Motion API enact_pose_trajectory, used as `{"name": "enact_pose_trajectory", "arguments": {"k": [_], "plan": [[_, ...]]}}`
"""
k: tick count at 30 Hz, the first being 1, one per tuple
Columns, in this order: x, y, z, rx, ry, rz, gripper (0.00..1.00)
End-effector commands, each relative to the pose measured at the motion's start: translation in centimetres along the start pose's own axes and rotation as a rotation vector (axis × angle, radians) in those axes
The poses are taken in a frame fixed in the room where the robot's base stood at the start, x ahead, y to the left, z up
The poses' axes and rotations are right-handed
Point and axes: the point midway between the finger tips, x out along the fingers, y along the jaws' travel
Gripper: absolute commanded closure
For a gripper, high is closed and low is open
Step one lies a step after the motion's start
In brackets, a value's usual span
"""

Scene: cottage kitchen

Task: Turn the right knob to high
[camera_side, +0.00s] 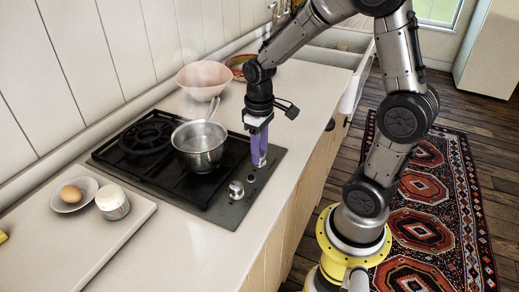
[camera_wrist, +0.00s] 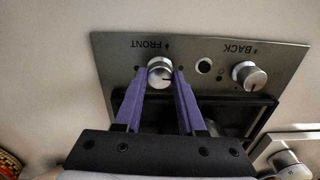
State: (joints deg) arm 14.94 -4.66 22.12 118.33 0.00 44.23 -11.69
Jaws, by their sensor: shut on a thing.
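The right knob, a silver round dial under the upside-down word FRONT (camera_wrist: 160,67), is in the upper middle of the wrist view. My gripper (camera_wrist: 161,76) has one purple finger on each side of it and is shut on it. A mark on the knob face is too small to read for its setting. In the side view my gripper (camera_side: 259,160) points straight down at the hob's control strip, and its fingers mostly hide this knob. The other knob (camera_wrist: 249,75), marked BACK, stands free to the right in the wrist view and shows in the side view (camera_side: 236,188).
A steel saucepan (camera_side: 199,158) stands on the black hob (camera_side: 133,165), left of my gripper, its handle pointing back. A pink bowl (camera_side: 204,80) is behind. A plate with an egg (camera_side: 71,194) and a small cup (camera_side: 112,202) are at left. The front counter is clear.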

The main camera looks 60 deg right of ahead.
Motion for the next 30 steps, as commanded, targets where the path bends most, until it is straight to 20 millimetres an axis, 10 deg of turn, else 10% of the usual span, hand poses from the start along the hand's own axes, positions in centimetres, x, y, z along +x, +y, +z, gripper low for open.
{"name": "enact_pose_trajectory", "arguments": {"k": [23,24,30], "plan": [[-0.14,0.01,-0.05,-0.108,0.002,0.001,1.00],[-0.14,0.01,-0.05,-0.108,0.002,0.001,0.57],[-0.08,0.01,-0.04,-0.108,0.002,0.000,0.31]]}}
